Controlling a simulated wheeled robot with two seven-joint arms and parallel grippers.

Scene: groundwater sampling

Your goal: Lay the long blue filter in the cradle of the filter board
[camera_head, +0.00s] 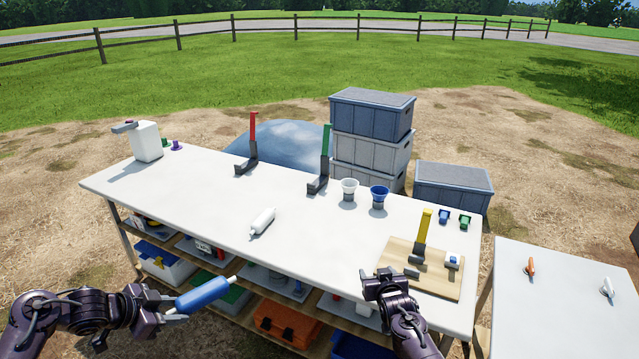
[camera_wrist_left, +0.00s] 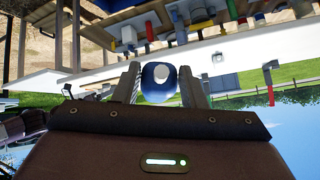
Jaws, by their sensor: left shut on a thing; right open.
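The long blue filter (camera_head: 203,294) has white ends and is held by my left gripper (camera_head: 160,305), in front of the table's near edge at lower left. In the left wrist view the filter (camera_wrist_left: 159,82) shows end-on between the two fingers (camera_wrist_left: 160,88). The filter board (camera_head: 433,282) is a wooden plate on the table's right part, with a yellow-handled clamp (camera_head: 424,232) and a small blue and white piece (camera_head: 453,259) on it. My right gripper (camera_head: 378,278) is open and empty, just left of the board.
A white filter (camera_head: 262,222) lies mid-table (camera_head: 195,205). Red (camera_head: 252,145) and green (camera_head: 323,160) clamps stand at the back edge, with white (camera_head: 348,189) and blue (camera_head: 379,196) cups to their right. Crates (camera_head: 370,114) stand behind.

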